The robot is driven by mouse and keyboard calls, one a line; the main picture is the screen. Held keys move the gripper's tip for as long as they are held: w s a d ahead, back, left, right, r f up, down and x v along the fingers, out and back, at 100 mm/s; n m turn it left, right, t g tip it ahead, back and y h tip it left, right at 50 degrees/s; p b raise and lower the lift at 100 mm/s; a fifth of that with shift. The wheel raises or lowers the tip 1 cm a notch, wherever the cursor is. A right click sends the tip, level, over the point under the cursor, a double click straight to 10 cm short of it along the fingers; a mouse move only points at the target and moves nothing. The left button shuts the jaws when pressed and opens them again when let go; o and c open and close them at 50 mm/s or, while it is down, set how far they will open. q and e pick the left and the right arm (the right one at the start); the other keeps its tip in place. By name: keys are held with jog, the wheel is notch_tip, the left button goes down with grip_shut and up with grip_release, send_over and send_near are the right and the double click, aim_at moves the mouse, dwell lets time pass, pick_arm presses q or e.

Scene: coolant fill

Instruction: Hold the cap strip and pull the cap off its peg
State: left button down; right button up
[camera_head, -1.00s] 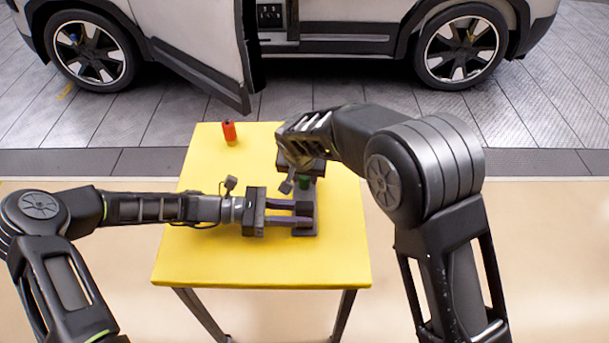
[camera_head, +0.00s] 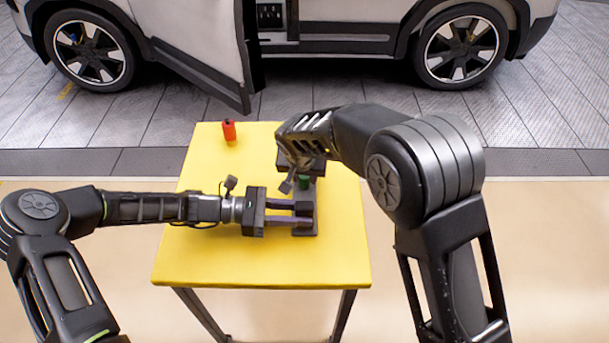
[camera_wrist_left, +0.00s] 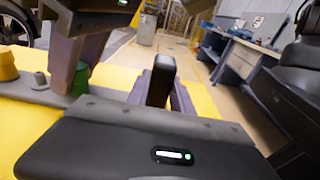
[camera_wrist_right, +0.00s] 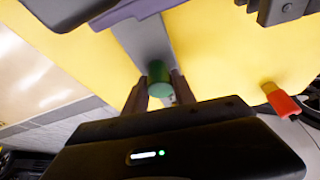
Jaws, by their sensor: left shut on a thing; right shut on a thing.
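The grey cap strip (camera_head: 304,232) lies on the yellow table, and it also shows in the right wrist view (camera_wrist_right: 150,40). My left gripper (camera_head: 303,212) is shut on a dark upright block (camera_wrist_left: 160,80) of the strip. The green cap (camera_wrist_right: 160,78) stands on the strip beyond that block, and it also shows in the head view (camera_head: 304,183). My right gripper (camera_wrist_right: 156,90) reaches it from above and is shut on it, with one finger on each side. The peg under the cap is hidden, so I cannot tell whether the cap has risen.
A red and yellow piece (camera_head: 229,132) stands at the back left of the yellow table (camera_head: 270,270), and it also shows in the right wrist view (camera_wrist_right: 282,102). The table's front is clear. A car (camera_head: 330,40) with an open door is behind.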

jog(key=shift+r, duration=0.4)
jog(key=shift+r, duration=2.4)
jog(key=shift+r, duration=0.15)
jog(key=shift+r, duration=1.85)
pick_arm(q)
jog(key=c, duration=1)
grip_release()
jog(key=shift+c, duration=0.2)
jog(key=shift+a, duration=0.1)
